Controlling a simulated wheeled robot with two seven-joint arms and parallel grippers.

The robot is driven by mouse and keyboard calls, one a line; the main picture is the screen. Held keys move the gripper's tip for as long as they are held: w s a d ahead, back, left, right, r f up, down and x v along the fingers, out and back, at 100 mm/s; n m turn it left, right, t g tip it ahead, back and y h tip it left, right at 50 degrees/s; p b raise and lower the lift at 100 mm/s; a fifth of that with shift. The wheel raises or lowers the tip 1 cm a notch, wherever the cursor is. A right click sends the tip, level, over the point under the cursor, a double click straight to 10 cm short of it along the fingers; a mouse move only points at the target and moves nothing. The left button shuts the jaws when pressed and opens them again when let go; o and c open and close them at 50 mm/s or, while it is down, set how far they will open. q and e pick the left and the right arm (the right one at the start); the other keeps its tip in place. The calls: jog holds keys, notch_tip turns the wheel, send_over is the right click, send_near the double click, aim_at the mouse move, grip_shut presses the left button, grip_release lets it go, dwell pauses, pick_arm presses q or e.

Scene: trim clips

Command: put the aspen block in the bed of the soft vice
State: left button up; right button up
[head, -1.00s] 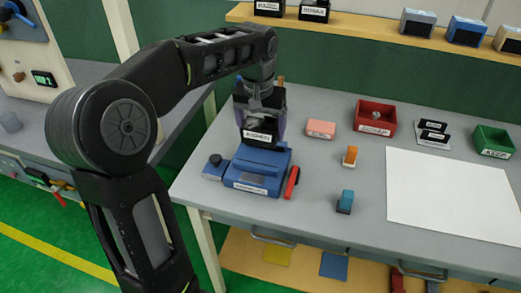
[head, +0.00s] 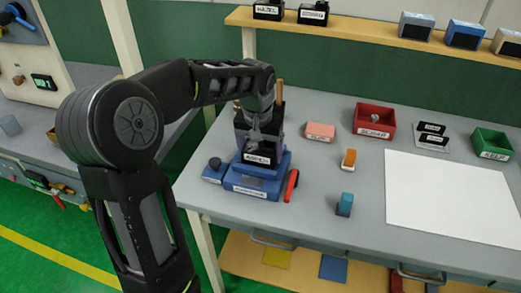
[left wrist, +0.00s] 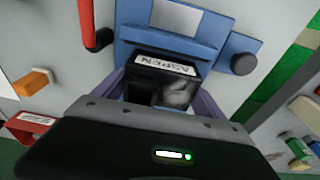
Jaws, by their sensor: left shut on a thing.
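The aspen block (head: 261,157), dark with a white ASPEN label, is held upright in my left gripper (head: 259,140) over the blue soft vice (head: 277,182). In the left wrist view the aspen block (left wrist: 165,68) sits between the two purple fingers of my left gripper (left wrist: 160,95), with the blue vice (left wrist: 205,38) right behind it. The block's lower end overlaps the vice's upper part; I cannot tell whether it touches the bed, which is hidden. The vice has a red handle (head: 292,185) on its right and a dark knob (head: 214,162) on its left. My right gripper is out of view.
Right of the vice are a pink block (head: 320,131), an orange block (head: 349,158) and a teal-blue block (head: 345,203). Behind them stand a red bin (head: 375,121), a labelled rack (head: 432,136) and a green bin (head: 492,144). A white sheet (head: 450,195) lies bare at right.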

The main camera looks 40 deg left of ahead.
aim_at(259, 151)
pick_arm(q)
jog(key=shift+f, duration=0.1)
jog(key=o, duration=1.4)
jog(key=shift+o, duration=0.2)
notch_tip(259, 151, up, 12)
jog(key=s, duration=0.1)
jog(key=shift+s+d, duration=0.3)
jog(key=shift+s, duration=0.05)
